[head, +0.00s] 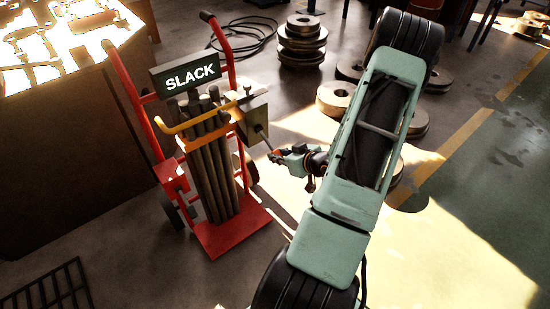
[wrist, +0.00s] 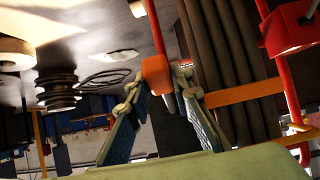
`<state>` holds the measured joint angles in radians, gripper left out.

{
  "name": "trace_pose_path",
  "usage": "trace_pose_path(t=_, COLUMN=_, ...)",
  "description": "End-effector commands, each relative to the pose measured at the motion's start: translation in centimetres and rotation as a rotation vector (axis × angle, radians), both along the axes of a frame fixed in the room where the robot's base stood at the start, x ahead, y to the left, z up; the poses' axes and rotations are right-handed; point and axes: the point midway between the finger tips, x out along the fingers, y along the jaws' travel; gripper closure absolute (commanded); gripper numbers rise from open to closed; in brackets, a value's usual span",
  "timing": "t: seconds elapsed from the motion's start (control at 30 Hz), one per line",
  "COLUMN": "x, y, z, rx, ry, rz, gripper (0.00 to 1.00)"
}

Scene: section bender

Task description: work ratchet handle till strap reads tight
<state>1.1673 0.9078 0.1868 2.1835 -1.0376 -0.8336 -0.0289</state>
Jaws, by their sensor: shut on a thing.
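A red hand truck (head: 222,237) holds an upright bundle of long dark bars (head: 214,170). An orange-yellow strap (head: 187,143) runs around the bundle. The sign (head: 187,76) above it reads "SLACK". A ratchet box (head: 250,114) sits at the strap's right side. The ratchet handle (head: 263,137), a thin rod, slants down and right from the box to my gripper (head: 277,155). In the wrist view, the handle's orange end grip (wrist: 156,72) is between the two fingertips of my gripper (wrist: 160,88), which is shut on it. The strap (wrist: 240,92) and bars (wrist: 232,40) show at right.
A workbench (head: 80,150) stands at left and a dark grate (head: 48,290) lies at bottom left. Stacked metal rollers (head: 302,40) and loose rings (head: 335,97) stand behind my arm. A cable coil (head: 245,38) lies at the back. Open floor (head: 450,245) is at right.

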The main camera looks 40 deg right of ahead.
Motion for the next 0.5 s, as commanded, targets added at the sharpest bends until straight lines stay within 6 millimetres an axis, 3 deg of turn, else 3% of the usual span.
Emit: trace_pose_path(t=0.5, x=0.39, y=-0.97, z=-0.68, rx=0.0, ry=-0.073, rz=0.001, gripper=1.0)
